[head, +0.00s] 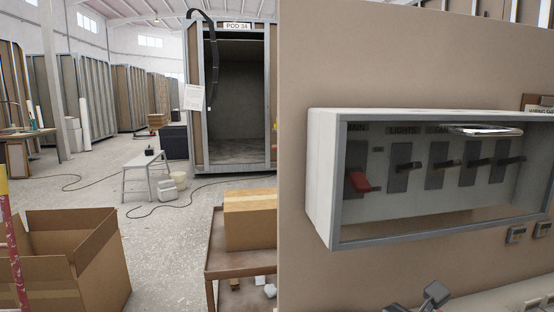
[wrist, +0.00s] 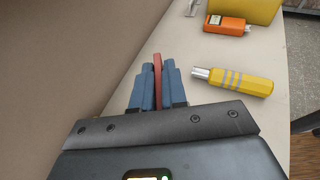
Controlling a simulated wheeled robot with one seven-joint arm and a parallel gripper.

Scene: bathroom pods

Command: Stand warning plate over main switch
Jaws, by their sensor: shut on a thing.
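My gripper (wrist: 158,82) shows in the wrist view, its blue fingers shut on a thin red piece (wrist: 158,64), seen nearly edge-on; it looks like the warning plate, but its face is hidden. Below the gripper is a pale bench top. In the head view the main switch (head: 359,182) is at the left end of a wall-mounted switch box, under a label reading "MAIN", with a red lever. No plate stands over it. My gripper's fingers are not clearly visible in the head view.
The grey box frame (head: 322,180) surrounds the switches, with several dark-levered switches right of the main one. On the bench (wrist: 232,115) lie a yellow-striped tool (wrist: 240,82), an orange device (wrist: 227,25) and a yellow case (wrist: 245,8). A cardboard box (head: 250,220) stands on a cart at left.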

